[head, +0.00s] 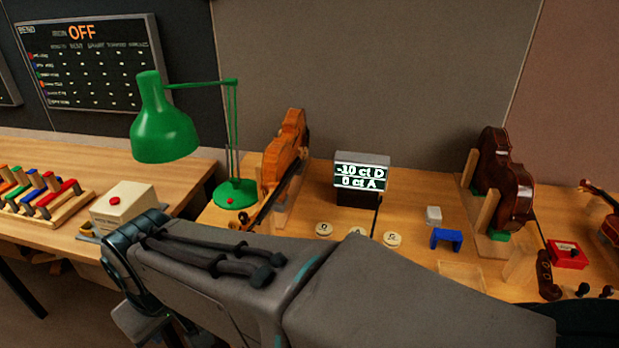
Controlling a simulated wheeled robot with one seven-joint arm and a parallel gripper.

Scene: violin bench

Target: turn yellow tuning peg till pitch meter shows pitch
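The pitch meter (361,172) stands on the bench at the middle, and its lit screen reads "-10 ct D" and "0 ct A". An orange-brown violin (284,155) stands on edge left of it, its dark neck (264,206) slanting down toward my arm. A darker violin (506,180) stands in a wooden holder at the right. My arm crosses the lower middle of the view. My gripper cannot be seen.
A green lamp (166,125) stands left of the orange-brown violin. A white box with a red button (122,205) and a red box (567,254) flank my arm.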

